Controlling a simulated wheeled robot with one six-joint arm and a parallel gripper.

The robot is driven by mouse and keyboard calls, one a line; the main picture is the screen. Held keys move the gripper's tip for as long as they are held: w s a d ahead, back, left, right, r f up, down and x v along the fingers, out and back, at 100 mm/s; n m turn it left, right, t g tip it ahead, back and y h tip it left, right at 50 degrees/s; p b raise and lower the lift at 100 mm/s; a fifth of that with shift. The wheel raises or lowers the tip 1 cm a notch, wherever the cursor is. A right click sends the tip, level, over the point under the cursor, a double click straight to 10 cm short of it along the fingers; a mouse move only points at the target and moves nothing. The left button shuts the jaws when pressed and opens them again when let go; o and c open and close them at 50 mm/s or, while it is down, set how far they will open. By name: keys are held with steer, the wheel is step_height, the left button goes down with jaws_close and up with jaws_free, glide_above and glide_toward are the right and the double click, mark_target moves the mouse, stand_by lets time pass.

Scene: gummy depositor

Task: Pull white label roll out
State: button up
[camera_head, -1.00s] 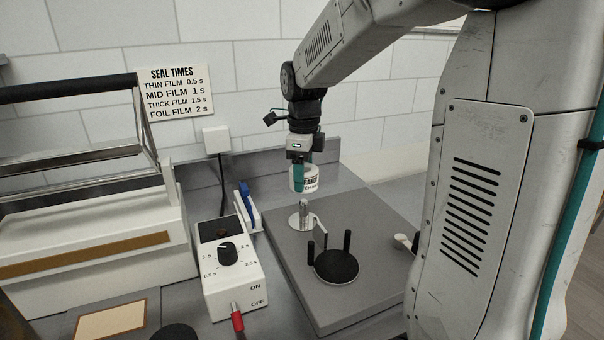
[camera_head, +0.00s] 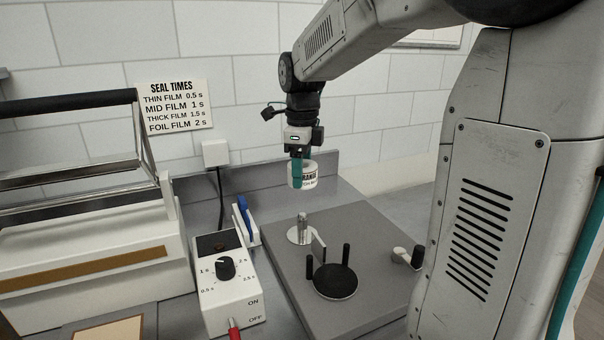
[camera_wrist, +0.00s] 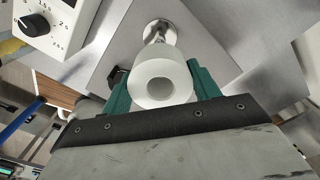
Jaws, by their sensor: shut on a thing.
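The post's round metal base (camera_wrist: 158,28) shows beyond the roll. The far side of the roll is hidden.
A black disc with two upright pegs (camera_head: 335,281) stands on the platform in front of the post. A white control box with a knob and red switch (camera_head: 230,283) is left of the platform. A bar sealer (camera_head: 90,265) stands farther left. A wall is behind.

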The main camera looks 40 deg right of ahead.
steer(key=shift+r, duration=1.25)
step_height(320, 180, up, 5)
stand_by(0.3)
steer(key=o, duration=0.6)
steer(key=c, duration=0.6)
steer(key=shift+s+a, duration=0.1)
